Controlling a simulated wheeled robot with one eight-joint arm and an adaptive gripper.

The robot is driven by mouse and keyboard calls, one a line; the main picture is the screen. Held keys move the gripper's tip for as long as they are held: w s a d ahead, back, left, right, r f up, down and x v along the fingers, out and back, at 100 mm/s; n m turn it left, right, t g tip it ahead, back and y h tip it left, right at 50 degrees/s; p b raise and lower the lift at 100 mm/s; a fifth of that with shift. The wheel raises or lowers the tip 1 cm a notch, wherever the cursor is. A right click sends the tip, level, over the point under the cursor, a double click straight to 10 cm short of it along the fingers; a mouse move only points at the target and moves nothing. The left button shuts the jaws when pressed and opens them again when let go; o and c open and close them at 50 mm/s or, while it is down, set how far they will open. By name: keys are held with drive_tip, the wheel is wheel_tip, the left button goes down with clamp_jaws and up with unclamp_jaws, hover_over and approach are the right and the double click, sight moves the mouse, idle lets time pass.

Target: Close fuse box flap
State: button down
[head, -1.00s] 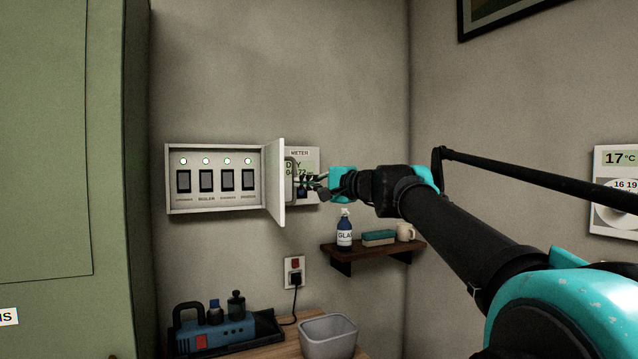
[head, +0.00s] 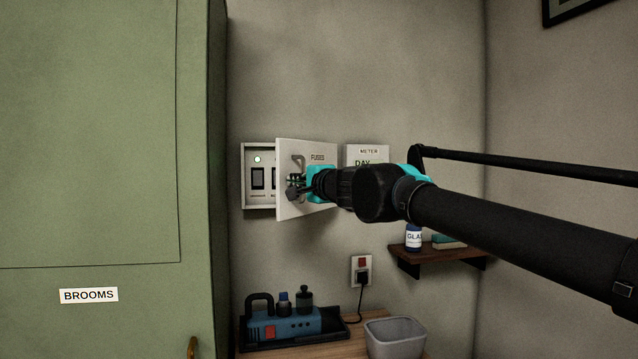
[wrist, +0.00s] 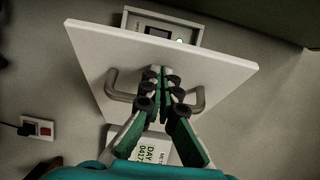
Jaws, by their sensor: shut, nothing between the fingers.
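The fuse box (head: 258,205) hangs on the back wall in the head view. Its white flap (head: 318,205), marked FUSES, is hinged on the right and stands partly open, hiding the right part of the box. A switch and a lit green lamp show in the gap at left. My gripper (head: 292,187) is shut and empty at the flap's outer face, by the grey handle (head: 299,161). In the wrist view the shut fingertips (wrist: 160,75) lie between the two ends of the handle (wrist: 122,95), against or very close to the flap (wrist: 180,65); contact is unclear.
A green broom cupboard (head: 100,150) stands close at left. The meter (head: 368,152) is right of the box, partly behind my arm. Below are a shelf (head: 440,254) with a bottle, a socket (head: 361,268), a blue tool case (head: 290,325) and a grey bin (head: 395,337).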

drive_tip(key=w+a+m+t+h, duration=0.1)
drive_tip(key=w+a, duration=1.1)
drive_tip(key=a, duration=0.3)
drive_tip(key=shift+a+h, duration=0.35)
drive_tip(key=shift+h, duration=0.05)
drive_tip(key=shift+w, duration=0.1)
drive_tip(key=v, duration=1.2)
drive_tip(key=w+d+n+g+y, duration=0.2)
drive_tip(key=d+n+g+y, duration=0.35)
drive_tip(key=d, duration=0.65)
drive_tip(key=x, duration=1.3)
drive_tip(key=shift+a+r, duration=0.2)
drive_tip(key=shift+a, duration=0.2)
drive_tip(key=shift+s+m+g+y, duration=0.1)
drive_tip(key=shift+m+g+y, duration=0.15)
